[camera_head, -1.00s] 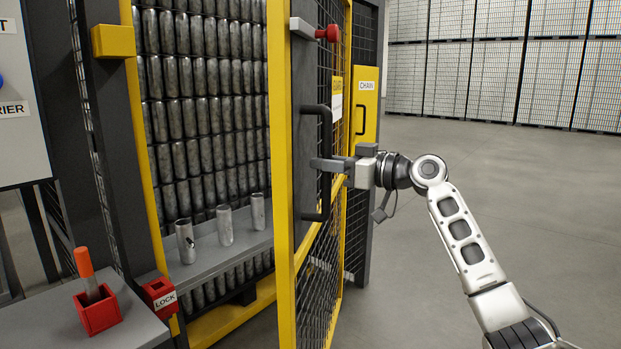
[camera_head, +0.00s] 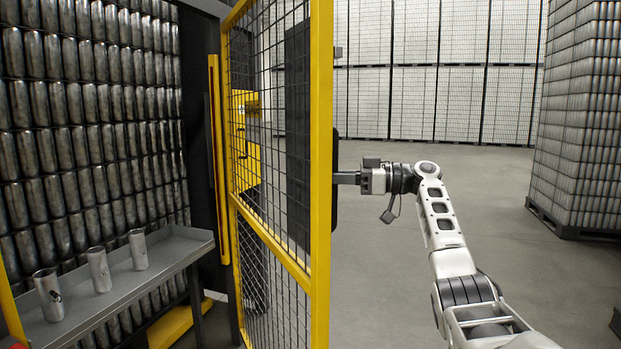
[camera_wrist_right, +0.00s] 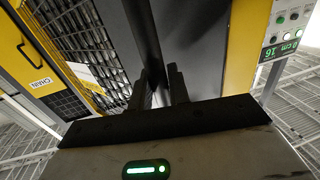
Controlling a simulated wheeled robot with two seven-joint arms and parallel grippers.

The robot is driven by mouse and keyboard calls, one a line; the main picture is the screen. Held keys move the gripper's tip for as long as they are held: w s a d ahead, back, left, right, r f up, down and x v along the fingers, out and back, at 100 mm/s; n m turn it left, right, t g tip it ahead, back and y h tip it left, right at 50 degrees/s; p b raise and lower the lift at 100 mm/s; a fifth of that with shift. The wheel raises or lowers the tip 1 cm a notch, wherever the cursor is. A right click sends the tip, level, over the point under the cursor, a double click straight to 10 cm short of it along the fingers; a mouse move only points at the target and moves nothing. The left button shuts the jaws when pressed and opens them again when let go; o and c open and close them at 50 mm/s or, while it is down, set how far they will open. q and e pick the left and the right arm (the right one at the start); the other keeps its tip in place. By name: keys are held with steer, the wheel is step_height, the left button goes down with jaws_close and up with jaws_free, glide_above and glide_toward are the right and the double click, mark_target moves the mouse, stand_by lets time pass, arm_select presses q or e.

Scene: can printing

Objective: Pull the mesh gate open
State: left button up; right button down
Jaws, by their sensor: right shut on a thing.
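The yellow-framed mesh gate (camera_head: 320,230) stands swung open, seen at a steep angle near the middle of the head view. Its hinge side is near the dark post at the left. My right gripper (camera_head: 345,178) is at the gate's outer face, shut on the black handle, which the frame and fingers mostly hide in the head view. In the wrist view, the handle (camera_wrist_right: 144,38) runs down as a dark bar between the fingers of the right gripper (camera_wrist_right: 163,88). My left gripper is not in view.
Behind the opening, a grey shelf (camera_head: 170,258) carries three cans before a wall of stacked cans (camera_head: 80,120). A tall pallet stack (camera_head: 580,120) stands at the right. The grey floor (camera_head: 480,190) between gate and stack is clear.

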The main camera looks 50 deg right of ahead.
steer(key=shift+s+d+r, duration=0.1)
steer(key=shift+s+d, duration=0.05)
steer(key=shift+d, duration=0.45)
steer(key=shift+s+d, duration=0.15)
steer(key=shift+d, duration=0.4)
steer(key=c, duration=1.4)
jaws_free()
steer(key=shift+w+a, duration=0.1)
steer(key=shift+w, duration=0.05)
steer(key=shift+o, duration=0.2)
steer(key=v, duration=1.2)
steer(key=shift+p, duration=0.3)
